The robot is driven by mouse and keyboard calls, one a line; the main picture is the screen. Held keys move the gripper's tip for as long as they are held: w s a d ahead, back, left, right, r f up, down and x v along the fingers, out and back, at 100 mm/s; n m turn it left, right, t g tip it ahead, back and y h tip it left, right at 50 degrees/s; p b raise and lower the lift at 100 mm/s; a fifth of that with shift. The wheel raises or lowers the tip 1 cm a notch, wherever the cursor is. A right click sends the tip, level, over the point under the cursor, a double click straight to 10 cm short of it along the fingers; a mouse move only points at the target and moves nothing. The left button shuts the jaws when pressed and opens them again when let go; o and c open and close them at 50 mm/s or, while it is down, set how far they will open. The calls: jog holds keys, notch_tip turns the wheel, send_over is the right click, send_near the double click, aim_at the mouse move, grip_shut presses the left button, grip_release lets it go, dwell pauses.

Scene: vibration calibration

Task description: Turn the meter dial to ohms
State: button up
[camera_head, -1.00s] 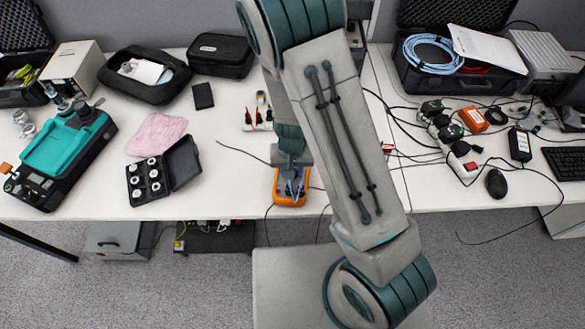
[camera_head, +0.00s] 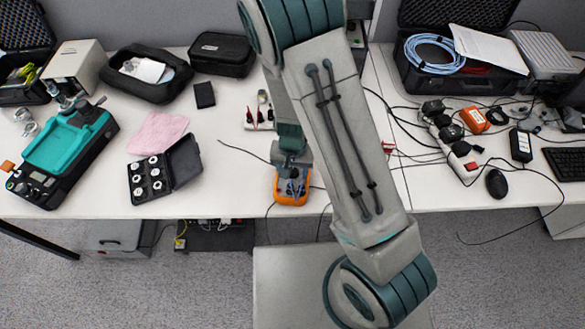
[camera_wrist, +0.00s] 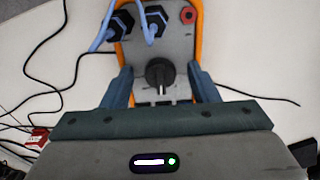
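The meter (camera_head: 291,200) is an orange-edged handheld unit with a grey face, lying on the white table below my arm. In the wrist view, its dark round dial (camera_wrist: 158,71) sits mid-face, with a pale mark on its lower side. Two black plugs with blue leads (camera_wrist: 122,24) and a red socket (camera_wrist: 187,15) are above the dial. My gripper (camera_wrist: 162,82) is open, with one finger on each side of the dial and clear gaps to it. The dial's printed labels cannot be read. In the head view my wrist partly covers the meter.
A black open case of white fittings (camera_head: 150,190) and a pink cloth (camera_head: 158,133) lie to the left. A teal device (camera_head: 62,150) stands farther left. Cables and a power strip (camera_head: 465,170) lie to the right. Thin black cables run near the meter.

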aim_at(293, 172)
jog(key=shift+r, duration=0.1)
notch_tip(293, 172, up, 14)
jog(key=p, duration=0.2)
jog(key=shift+f, duration=0.2)
dwell(0.4)
